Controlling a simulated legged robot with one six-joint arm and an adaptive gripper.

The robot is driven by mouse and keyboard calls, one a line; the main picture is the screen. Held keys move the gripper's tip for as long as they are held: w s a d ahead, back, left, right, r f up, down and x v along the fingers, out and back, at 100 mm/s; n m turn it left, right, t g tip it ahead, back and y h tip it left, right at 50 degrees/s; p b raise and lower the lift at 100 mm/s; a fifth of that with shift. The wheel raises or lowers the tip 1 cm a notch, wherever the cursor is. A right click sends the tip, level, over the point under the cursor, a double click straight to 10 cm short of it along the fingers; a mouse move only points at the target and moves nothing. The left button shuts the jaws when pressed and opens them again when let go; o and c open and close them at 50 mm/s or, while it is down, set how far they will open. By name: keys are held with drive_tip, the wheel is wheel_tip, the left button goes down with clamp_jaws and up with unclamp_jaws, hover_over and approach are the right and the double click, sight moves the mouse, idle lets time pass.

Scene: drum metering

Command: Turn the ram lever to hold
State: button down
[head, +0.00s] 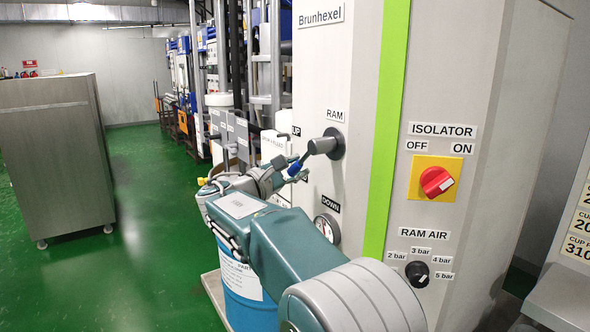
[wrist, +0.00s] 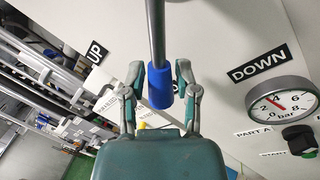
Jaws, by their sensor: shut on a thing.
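The ram lever (head: 322,146) sticks out from its round grey hub on the pale cabinet, under the RAM label (head: 335,115). In the head view it points left and slightly down, ending in a blue grip (head: 294,168). In the wrist view the grey rod comes down from the top edge to the blue grip (wrist: 160,84). My gripper (wrist: 159,82) has a finger on each side of the blue grip and is shut on it. The UP label (wrist: 96,52) is left of the rod and the DOWN label (wrist: 257,64) is right. No hold label is readable.
A pressure gauge (wrist: 283,103) sits below DOWN. On the cabinet's right face are the red isolator switch (head: 437,181) and the black ram air knob (head: 417,273). A blue drum (head: 245,290) stands below my arm. Green floor is open at left, beside a steel cabinet (head: 50,155).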

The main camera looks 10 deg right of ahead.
drive_tip(key=shift+c, duration=1.8)
unclamp_jaws()
drive_tip(key=shift+d, duration=0.15)
drive_tip(key=v, duration=1.2)
drive_tip(key=shift+w+f, duration=0.15)
